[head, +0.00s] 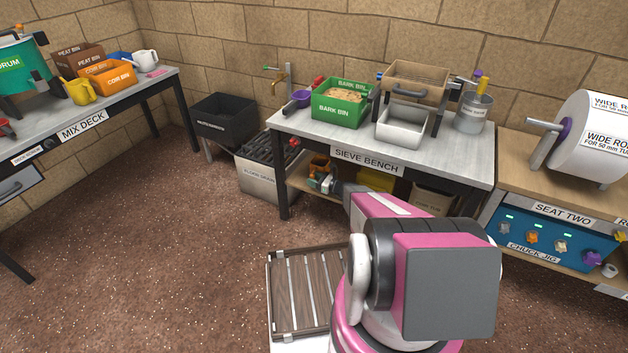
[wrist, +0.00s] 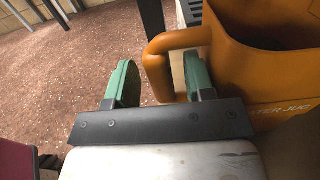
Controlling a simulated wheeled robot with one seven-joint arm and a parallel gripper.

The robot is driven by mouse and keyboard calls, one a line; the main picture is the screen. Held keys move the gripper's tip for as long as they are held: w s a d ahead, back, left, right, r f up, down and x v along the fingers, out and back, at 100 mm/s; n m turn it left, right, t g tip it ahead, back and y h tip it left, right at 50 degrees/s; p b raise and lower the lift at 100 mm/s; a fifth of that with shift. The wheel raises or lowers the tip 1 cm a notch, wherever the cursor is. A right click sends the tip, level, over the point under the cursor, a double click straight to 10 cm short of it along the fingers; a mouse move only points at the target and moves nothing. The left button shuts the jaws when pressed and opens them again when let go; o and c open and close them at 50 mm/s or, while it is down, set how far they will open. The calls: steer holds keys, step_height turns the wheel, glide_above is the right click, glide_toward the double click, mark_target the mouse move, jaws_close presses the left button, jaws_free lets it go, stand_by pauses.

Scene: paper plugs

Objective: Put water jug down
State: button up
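The orange water jug (wrist: 275,65) fills the upper right of the wrist view, with its name partly readable on its side. In the head view the jug (head: 319,164) is small, under the left end of the sieve bench at its lower shelf. My gripper (wrist: 158,88) is open, its green fingers on either side of the jug's handle (wrist: 158,70), with a gap visible toward the right finger. In the head view my gripper (head: 318,183) is just in front of the jug. The jug's base is hidden, so its contact with the shelf cannot be told.
The sieve bench (head: 452,166) stands above, its front leg (head: 282,190) left of my gripper. A grey slatted-top box (head: 258,178) stands left of that leg. A slatted platform (head: 285,295) lies on the floor beside my base. The floor at left is clear.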

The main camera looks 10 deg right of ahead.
steer(key=shift+r, duration=0.1)
steer(key=shift+s+d, duration=0.1)
steer(key=shift+d, duration=0.05)
steer(key=shift+v, duration=3.6)
